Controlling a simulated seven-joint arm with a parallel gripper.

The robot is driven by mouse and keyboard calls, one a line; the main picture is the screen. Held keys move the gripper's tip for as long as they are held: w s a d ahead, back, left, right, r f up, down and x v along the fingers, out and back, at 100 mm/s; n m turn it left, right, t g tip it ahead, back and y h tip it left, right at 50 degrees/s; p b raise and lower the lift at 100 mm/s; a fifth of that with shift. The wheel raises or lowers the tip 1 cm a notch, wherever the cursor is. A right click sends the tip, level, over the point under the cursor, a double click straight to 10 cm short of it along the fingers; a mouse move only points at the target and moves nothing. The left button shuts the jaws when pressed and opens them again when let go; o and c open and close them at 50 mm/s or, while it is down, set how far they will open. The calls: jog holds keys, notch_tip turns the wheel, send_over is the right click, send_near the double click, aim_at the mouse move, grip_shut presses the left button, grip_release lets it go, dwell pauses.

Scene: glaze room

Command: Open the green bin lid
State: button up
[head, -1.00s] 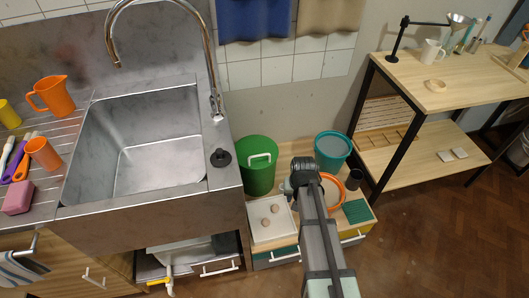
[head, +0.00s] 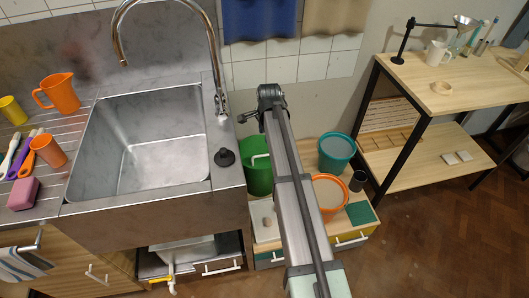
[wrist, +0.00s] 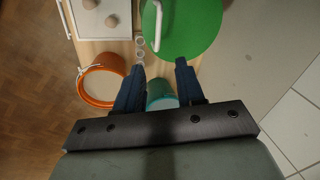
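The green bin (head: 257,178) stands on the low wooden unit beside the sink, with my arm covering its right part. In the wrist view its round green lid (wrist: 192,28) is seen from above, flat and closed as far as it shows. The white bar handle (wrist: 157,25) crosses the lid near its left edge. My gripper (wrist: 159,67) is open and empty, its two blue-grey fingers apart. In the wrist view the fingertips lie just below the lid's edge, and I see no contact with lid or handle.
An orange bucket (head: 328,207) and a teal bucket (head: 336,146) stand right of the bin. A white box lid with round knobs (wrist: 101,19) lies beside it. The sink (head: 150,140) with its tall tap is on the left. The tiled wall is behind.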

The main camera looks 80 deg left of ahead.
aim_at(264, 155)
jog(key=f+m, duration=0.1)
jog(key=f, duration=0.3)
jog(key=a+f+m, duration=0.1)
jog(key=f, duration=0.4)
jog(key=a+f+m, duration=0.1)
jog(key=f, duration=0.3)
jog(key=shift+a+f, duration=0.2)
jog(key=shift+f, duration=0.15)
jog(key=shift+c, duration=0.2)
grip_shut()
dwell(1.2)
